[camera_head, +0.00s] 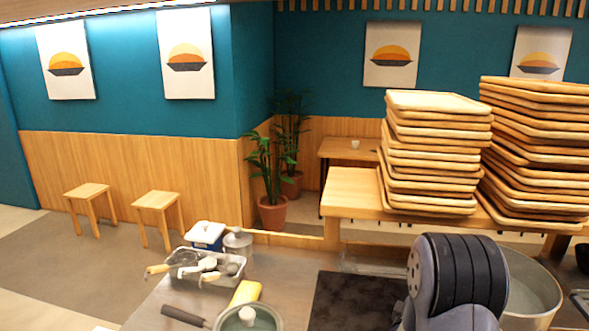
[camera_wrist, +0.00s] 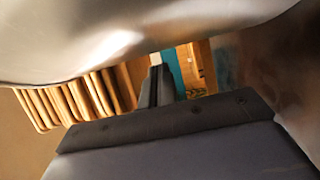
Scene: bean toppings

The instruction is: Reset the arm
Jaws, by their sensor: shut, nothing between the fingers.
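In the wrist view, my gripper (camera_wrist: 161,82) shows as dark narrow fingers beyond a wide grey body. The fingers are together with nothing held between them. A pale rounded surface covers the top of this view, close to the camera. In the head view, a thick grey and black joint of my arm rises at the lower right, in front of the counter. My gripper's fingers do not show in the head view.
Two tall stacks of wooden trays (camera_head: 430,152) (camera_head: 535,150) stand on a wooden shelf (camera_head: 350,190) behind my arm. A metal pot (camera_head: 530,285) is right of my arm.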

